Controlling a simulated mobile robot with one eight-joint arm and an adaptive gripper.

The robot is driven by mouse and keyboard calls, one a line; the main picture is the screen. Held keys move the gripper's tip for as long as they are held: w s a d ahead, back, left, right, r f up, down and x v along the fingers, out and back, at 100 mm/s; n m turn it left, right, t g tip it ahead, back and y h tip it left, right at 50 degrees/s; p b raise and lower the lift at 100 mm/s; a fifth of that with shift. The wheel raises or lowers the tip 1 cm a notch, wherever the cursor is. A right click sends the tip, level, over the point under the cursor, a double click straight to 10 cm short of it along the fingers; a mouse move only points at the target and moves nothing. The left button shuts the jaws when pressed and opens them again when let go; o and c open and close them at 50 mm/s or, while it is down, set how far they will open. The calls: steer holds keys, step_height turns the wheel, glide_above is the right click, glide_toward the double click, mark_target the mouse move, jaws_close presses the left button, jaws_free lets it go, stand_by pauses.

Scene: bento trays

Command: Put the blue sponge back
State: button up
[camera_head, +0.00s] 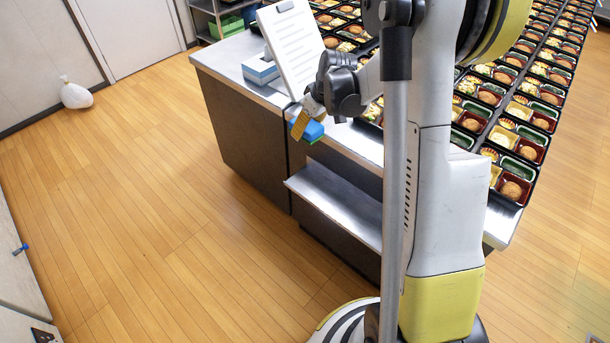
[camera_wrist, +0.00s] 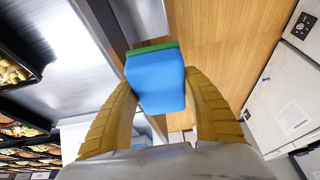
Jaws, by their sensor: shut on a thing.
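The blue sponge (camera_wrist: 157,80) with a green layer is between the two yellow fingers of my gripper (camera_wrist: 160,100) in the wrist view. My gripper (camera_head: 300,123) is shut on it. In the head view the sponge (camera_head: 312,130) shows just off the front edge of the steel counter (camera_head: 228,60), above the floor and the lower shelf. Part of the sponge is hidden behind the fingers.
A white tilted board (camera_head: 291,45) and a blue-and-white box (camera_head: 260,70) stand on the counter. Rows of bento trays (camera_head: 520,150) cover its right side. A steel shelf (camera_head: 335,205) juts out below. Open wooden floor (camera_head: 150,200) lies at the left.

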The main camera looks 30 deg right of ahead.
mark_target(309, 182)
steer(key=shift+w+d+r, duration=0.2)
steer(key=shift+d+r, duration=0.05)
steer(key=shift+d, duration=0.2)
steer(key=shift+w+d+r, duration=0.15)
steer(key=shift+d+r, duration=0.05)
steer(key=shift+d, duration=0.25)
steer(key=shift+w+d+f+n, duration=0.1)
steer(key=shift+d+n, duration=0.2)
step_height(309, 182, down, 28)
steer(key=b, duration=1)
steer(key=shift+w+b, duration=0.1)
steer(key=shift+b, duration=0.25)
steer(key=o, duration=1.1)
